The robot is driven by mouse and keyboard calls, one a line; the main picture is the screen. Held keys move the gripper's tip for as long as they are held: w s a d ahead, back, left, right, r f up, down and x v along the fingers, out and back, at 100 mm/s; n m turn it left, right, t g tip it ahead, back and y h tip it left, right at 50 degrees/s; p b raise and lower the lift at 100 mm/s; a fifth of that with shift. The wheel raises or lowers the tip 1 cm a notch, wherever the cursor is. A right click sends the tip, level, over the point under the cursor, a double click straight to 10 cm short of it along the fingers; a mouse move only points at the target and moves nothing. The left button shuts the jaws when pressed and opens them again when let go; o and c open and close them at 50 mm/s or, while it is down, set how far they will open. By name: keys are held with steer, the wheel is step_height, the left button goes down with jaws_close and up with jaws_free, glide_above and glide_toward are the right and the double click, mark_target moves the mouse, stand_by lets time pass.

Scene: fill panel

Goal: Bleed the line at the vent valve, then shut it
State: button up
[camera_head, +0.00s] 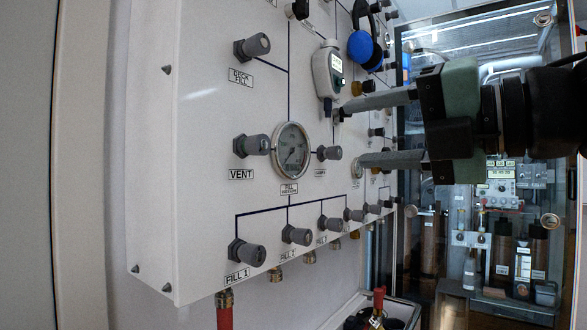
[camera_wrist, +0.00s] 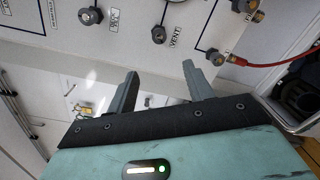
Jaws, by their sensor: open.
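The vent valve (camera_head: 252,145) is a grey knob above the "VENT" label (camera_head: 241,174) on the white panel, left of the round pressure gauge (camera_head: 291,150). The gauge's reading is too small to tell. My gripper (camera_head: 349,136) is open and empty, its two fingers pointing left in the head view, right of the gauge. In the wrist view the vent valve (camera_wrist: 159,34) lies ahead of my gripper (camera_wrist: 160,70), roughly between the lines of the fingers and apart from them. I cannot tell whether the valve is open or shut.
The deck fill knob (camera_head: 252,46) is above the vent valve. The fill 1 knob (camera_head: 247,253) and several similar knobs run along the bottom. A grey handheld device (camera_head: 327,72) and blue headphones (camera_head: 362,46) hang near my gripper. A red hose (camera_wrist: 243,63) leaves the lower fitting.

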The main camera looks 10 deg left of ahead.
steer(key=m+t+y+p, duration=0.1)
steer(key=m+y+p, duration=0.4)
steer(key=m+p, duration=1.65)
glide_toward(264, 146)
steer(key=w+a+r+p, duration=0.1)
steer(key=a, duration=0.2)
steer(key=w+a+r+m+p, duration=0.1)
steer(key=a+r, duration=0.1)
steer(key=a, duration=0.1)
steer(key=w+a+r+m, duration=0.1)
steer(key=a, duration=0.2)
steer(key=shift+w+a+r+p, duration=0.25)
steer(key=shift+w+p, duration=0.15)
steer(key=shift+c, duration=0.4)
steer(key=c, duration=0.9)
